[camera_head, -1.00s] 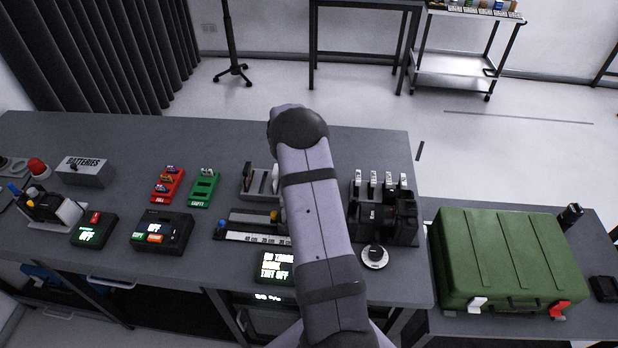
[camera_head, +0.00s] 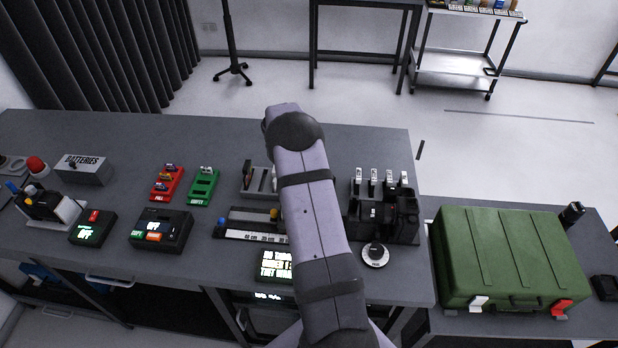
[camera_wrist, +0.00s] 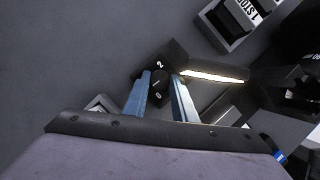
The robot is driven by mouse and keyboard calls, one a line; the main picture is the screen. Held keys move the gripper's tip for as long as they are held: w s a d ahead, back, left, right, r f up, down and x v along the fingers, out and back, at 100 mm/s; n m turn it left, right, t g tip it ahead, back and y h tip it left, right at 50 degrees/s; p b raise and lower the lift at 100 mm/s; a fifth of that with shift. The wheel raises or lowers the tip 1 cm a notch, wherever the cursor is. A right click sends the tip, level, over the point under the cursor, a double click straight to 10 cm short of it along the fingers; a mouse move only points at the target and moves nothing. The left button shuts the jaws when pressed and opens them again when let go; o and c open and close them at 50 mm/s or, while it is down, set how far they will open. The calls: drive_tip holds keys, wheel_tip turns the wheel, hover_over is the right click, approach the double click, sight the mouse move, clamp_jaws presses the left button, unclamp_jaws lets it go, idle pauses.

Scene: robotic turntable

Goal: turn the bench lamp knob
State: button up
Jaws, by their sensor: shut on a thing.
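In the wrist view, my gripper (camera_wrist: 161,80) has its two blue-grey fingers on either side of a small black knob (camera_wrist: 157,91) and is shut on it. The knob belongs to the black bench lamp (camera_wrist: 185,62), whose long strip (camera_wrist: 214,74) glows warm white. In the head view my own arm covers the middle of the bench, and the gripper, knob and lamp cannot be made out there.
A lit text display (camera_head: 275,263) stands left of my arm. A round dial (camera_head: 375,256) and a black rack (camera_head: 392,217) stand to its right. A green case (camera_head: 510,257) sits on the side table. The bench's back strip (camera_head: 130,127) is clear.

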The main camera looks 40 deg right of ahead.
drive_tip(key=m, duration=0.1)
drive_tip(key=m+g+b, duration=0.1)
drive_tip(key=m, duration=0.2)
drive_tip(key=shift+w+d+f+m+g, duration=0.1)
drive_tip(key=shift+w+f+m+g, duration=0.05)
drive_tip(key=shift+w+m+g, duration=0.2)
drive_tip(key=shift+m+g+y+b, duration=0.45)
drive_tip(key=shift+m+y+b, duration=0.2)
drive_tip(key=shift+m, duration=0.8)
drive_tip(key=o, duration=1)
drive_tip(key=shift+o, duration=0.2)
drive_tip(key=v, duration=0.7)
drive_tip(key=shift+r, duration=0.3)
